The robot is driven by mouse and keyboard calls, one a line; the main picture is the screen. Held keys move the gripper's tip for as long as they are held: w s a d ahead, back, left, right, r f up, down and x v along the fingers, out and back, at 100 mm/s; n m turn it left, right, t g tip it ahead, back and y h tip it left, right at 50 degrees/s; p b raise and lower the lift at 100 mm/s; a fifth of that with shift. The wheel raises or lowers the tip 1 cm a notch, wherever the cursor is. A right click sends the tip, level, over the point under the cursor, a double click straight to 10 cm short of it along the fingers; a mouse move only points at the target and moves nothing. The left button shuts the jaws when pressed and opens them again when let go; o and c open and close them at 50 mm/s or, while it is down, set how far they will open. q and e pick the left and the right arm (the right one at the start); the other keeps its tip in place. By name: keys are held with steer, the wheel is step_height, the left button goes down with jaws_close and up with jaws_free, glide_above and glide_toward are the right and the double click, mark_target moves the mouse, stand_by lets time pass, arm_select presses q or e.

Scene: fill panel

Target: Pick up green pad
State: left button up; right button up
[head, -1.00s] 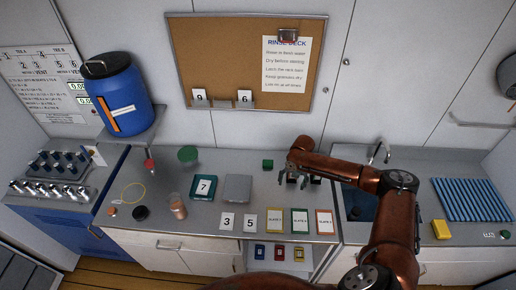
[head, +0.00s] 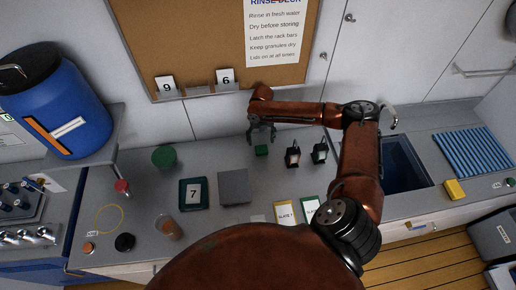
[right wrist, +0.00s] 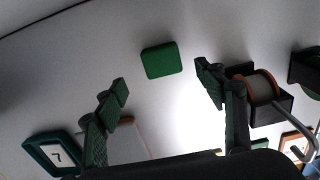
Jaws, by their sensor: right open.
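The green pad (head: 261,151) is a small green block lying on the grey counter, near the wall below the corkboard. My right gripper (head: 262,136) is open and empty just above and behind it in the head view. In the right wrist view the green pad (right wrist: 162,60) lies beyond and between the two spread fingertips of the right gripper (right wrist: 160,80), with clear space on both sides. The fingers do not appear to touch it. My left gripper is not in view.
Two small dark holders (head: 293,156) (head: 319,152) stand right of the pad. A grey square block (head: 234,187), a teal number 7 frame (head: 193,194) and a round green object (head: 164,157) lie left. The sink (head: 403,165) is at right.

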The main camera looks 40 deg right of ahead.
mark_target(262, 149)
steer(key=shift+w+f, duration=0.1)
steer(key=shift+f, duration=0.4)
steer(key=f, duration=0.2)
steer(key=f+p, duration=0.1)
steer(key=f, duration=0.2)
steer(key=shift+s+d+f, duration=0.1)
steer(key=shift+s, duration=0.1)
steer(key=shift+f, duration=0.45)
steer(key=shift+c, duration=0.5)
steer(key=shift+c, duration=1)
steer(key=c, duration=0.7)
steer(key=shift+c, duration=0.2)
